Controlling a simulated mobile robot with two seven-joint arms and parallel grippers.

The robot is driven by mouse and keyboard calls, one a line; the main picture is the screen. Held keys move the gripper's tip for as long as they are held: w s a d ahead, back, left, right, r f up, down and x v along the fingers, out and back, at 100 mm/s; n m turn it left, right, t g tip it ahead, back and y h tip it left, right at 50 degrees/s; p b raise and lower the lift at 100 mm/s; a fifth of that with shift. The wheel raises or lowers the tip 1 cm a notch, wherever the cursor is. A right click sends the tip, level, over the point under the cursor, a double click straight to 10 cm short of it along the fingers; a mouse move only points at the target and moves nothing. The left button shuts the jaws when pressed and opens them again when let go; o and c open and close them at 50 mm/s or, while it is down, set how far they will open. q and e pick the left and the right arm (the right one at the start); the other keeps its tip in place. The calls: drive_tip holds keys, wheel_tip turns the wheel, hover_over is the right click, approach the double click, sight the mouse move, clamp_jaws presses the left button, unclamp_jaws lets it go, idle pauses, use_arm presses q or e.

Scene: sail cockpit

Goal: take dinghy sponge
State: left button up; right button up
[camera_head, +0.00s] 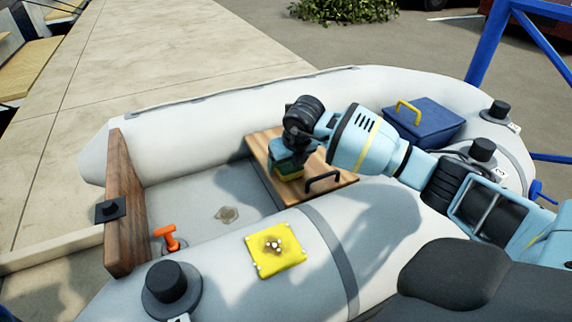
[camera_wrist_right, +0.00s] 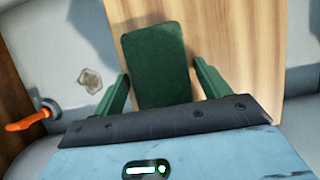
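The sponge is a green-topped rectangular block (camera_wrist_right: 160,62) in the right wrist view, on a light wooden thwart. In the head view it shows in part, with a yellow lower edge (camera_head: 291,176), below my gripper. My right gripper (camera_wrist_right: 161,72) is open, with one green finger on each side of the sponge. Small gaps show between the fingers and its sides. In the head view my right gripper (camera_head: 286,158) points down over the thwart and partly hides the sponge. My left gripper is not in view.
The wooden thwart (camera_head: 262,148) carries a black handle (camera_head: 323,181). A blue box (camera_head: 424,122) with a yellow handle stands at the right. A yellow square (camera_head: 290,262) lies on the near tube. An orange-handled item (camera_head: 168,238) is by the wooden transom (camera_head: 127,205).

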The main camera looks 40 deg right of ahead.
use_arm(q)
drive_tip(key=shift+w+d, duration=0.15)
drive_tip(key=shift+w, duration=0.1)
use_arm(e)
drive_tip(key=c, duration=0.8)
drive_tip(key=shift+r, duration=0.1)
